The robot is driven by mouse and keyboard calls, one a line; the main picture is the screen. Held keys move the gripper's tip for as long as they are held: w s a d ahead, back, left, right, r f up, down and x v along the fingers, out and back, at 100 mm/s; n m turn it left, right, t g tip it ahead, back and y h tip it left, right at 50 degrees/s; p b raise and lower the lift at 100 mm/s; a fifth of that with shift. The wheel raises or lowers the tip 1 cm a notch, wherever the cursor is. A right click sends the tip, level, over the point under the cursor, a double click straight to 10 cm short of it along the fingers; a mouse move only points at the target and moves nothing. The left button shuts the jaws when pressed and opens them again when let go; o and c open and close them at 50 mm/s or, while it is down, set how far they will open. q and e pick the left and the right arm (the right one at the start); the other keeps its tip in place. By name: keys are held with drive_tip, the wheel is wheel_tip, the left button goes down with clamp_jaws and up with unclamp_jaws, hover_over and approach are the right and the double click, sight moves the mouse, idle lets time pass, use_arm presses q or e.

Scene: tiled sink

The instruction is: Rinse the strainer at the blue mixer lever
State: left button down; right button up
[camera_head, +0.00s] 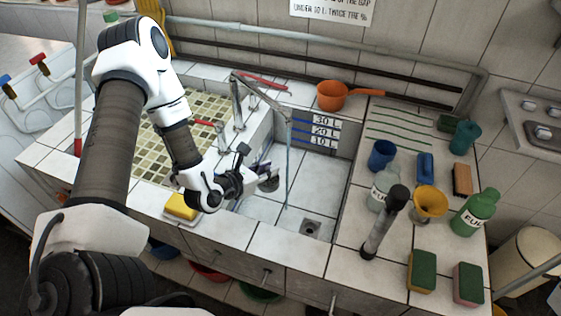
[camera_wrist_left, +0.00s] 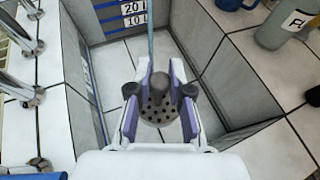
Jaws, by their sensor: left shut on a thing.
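My left gripper (camera_head: 256,179) is over the tiled sink basin (camera_head: 262,210), shut on the strainer (camera_head: 269,184). In the left wrist view the strainer (camera_wrist_left: 158,108) is a grey perforated disc with a knob, between the two fingers (camera_wrist_left: 160,98). A thin water stream (camera_head: 287,165) falls from the spout of the middle tap (camera_head: 260,92). In the head view it passes just right of the strainer and reaches down to the basin floor. A blue lever (camera_head: 6,79) shows at far left; I cannot tell whether it is the task's lever. My right gripper is out of view.
The basin has a drain (camera_head: 311,228) and depth marks (camera_head: 326,130). A yellow sponge (camera_head: 181,206) lies on the front ledge. An orange pan (camera_head: 332,95) is behind.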

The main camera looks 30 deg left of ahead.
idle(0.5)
use_arm(q)
drive_tip(key=s+r+p, duration=0.4)
drive_tip(key=s+p, duration=0.1)
idle(0.5)
